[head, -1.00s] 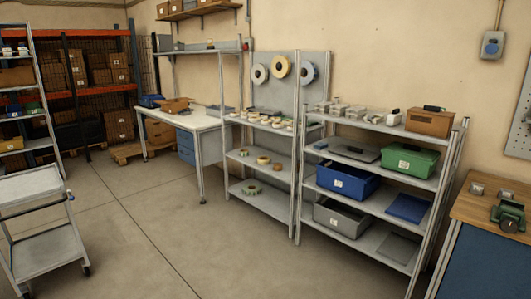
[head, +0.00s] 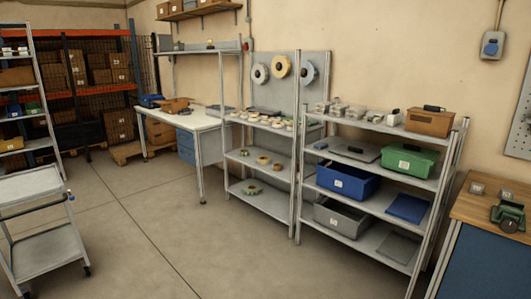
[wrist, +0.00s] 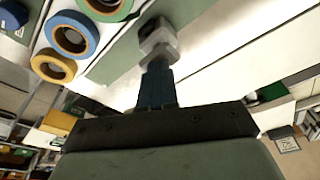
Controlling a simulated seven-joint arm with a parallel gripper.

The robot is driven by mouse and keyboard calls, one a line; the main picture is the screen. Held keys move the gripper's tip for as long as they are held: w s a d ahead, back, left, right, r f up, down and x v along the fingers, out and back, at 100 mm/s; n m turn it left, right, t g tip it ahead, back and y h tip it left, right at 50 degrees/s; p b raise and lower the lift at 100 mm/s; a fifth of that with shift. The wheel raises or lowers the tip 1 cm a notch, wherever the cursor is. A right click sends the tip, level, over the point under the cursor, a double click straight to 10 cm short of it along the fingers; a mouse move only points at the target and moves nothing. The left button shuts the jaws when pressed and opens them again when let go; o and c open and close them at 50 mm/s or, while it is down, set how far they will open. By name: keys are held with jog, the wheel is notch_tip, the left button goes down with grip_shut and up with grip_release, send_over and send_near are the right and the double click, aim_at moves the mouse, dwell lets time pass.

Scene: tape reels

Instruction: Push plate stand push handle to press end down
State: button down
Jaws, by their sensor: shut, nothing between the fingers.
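In the wrist view my gripper (wrist: 157,70) is shut, with its dark blue fingers pointing up the picture. A pale grey block with a rounded neck (wrist: 159,40) shows right at the fingertips. It may be the push handle, but I cannot be sure, nor tell whether the fingers touch it. A grey-green flat panel (wrist: 118,62) and white surfaces lie behind it. No plate stand or press end can be made out with certainty in either view. My gripper does not show in the head view.
Blue (wrist: 72,35) and yellow (wrist: 53,66) tape reels lie close at the left in the wrist view. The head view shows a shelf rack (head: 376,205), a white table (head: 190,122), a grey cart (head: 40,252) and a wooden bench (head: 472,207). The middle floor is clear.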

jog(key=shift+d+f, duration=0.1)
jog(key=shift+f, duration=0.75)
dwell(4.5)
jog(key=shift+r, duration=0.15)
jog(key=shift+r, duration=3.45)
